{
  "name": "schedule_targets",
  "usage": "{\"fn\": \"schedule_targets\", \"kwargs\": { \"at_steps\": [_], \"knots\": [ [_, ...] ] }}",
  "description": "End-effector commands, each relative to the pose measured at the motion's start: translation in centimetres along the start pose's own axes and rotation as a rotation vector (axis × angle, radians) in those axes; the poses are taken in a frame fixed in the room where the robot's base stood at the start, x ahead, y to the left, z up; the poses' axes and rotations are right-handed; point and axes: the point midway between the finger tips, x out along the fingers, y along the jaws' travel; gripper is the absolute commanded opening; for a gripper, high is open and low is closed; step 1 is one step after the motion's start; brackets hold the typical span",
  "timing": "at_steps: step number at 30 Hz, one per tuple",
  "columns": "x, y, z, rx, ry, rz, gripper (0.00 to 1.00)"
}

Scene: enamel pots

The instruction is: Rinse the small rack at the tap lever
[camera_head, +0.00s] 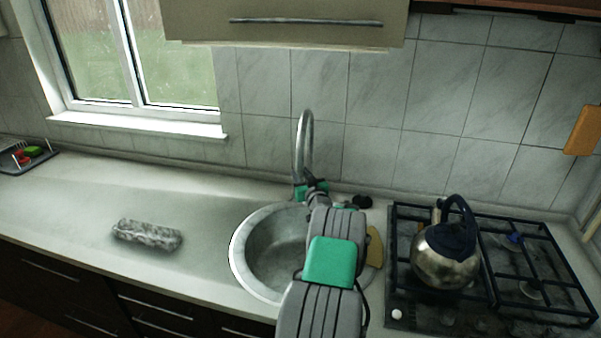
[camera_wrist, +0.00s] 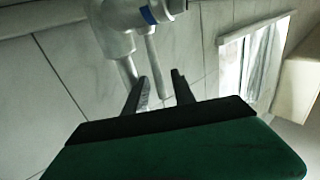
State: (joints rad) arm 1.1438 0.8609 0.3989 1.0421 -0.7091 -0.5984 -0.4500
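The small rack (camera_head: 22,156) appears to be the dark wire rack at the far left of the counter, with red and green items in it. The curved metal tap (camera_head: 301,145) rises behind the round sink. In the wrist view, the tap body (camera_wrist: 128,18) with a blue ring is at the top, and a thin rod, likely the tap lever (camera_wrist: 153,58), points down toward my gripper (camera_wrist: 160,75). Its two fingers are apart and empty; I cannot tell whether they touch the lever. In the head view, my arm hides most of the gripper at the tap's base.
The round sink (camera_head: 240,252) lies below my arm. A grey, rough-looking block (camera_head: 146,235) lies on the counter to the left. A kettle (camera_head: 440,262) stands on the gas hob (camera_head: 537,262) to the right. The counter between rack and block is clear.

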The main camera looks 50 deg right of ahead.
Motion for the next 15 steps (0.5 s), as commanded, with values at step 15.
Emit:
{"fn": "schedule_targets", "kwargs": {
  "at_steps": [15],
  "knots": [
    [0.26,-0.01,-0.01,0.000,0.000,0.000,0.11]
  ]
}}
